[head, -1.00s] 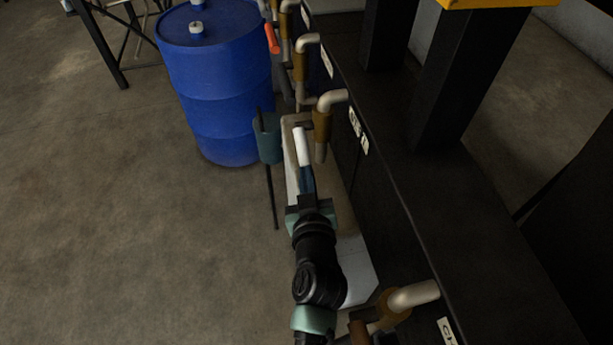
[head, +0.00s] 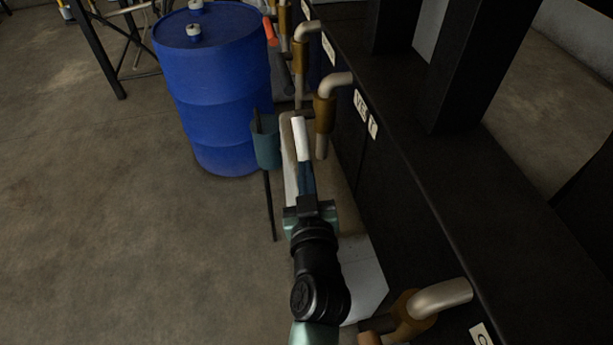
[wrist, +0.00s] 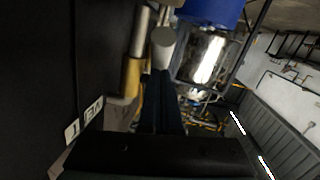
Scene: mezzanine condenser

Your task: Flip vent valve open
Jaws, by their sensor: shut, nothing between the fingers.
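The vent valve (head: 324,113) is a brass-coloured body on a bent silver pipe, beside a label that appears to read VENT (head: 366,113). A pale, rod-like handle (head: 300,138) lies just left of the valve and points toward me. My gripper (head: 306,178) is shut and empty, its dark fingers at the near end of the handle. In the wrist view the handle's round end (wrist: 163,37) is right at the tips of my gripper (wrist: 163,75). I cannot tell whether they touch. The brass body (wrist: 131,78) is left of them.
A blue drum (head: 212,90) stands at the back left. Another brass valve (head: 412,308) sticks out at the lower right. The black cabinet (head: 440,190) fills the right. Floor at left is clear.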

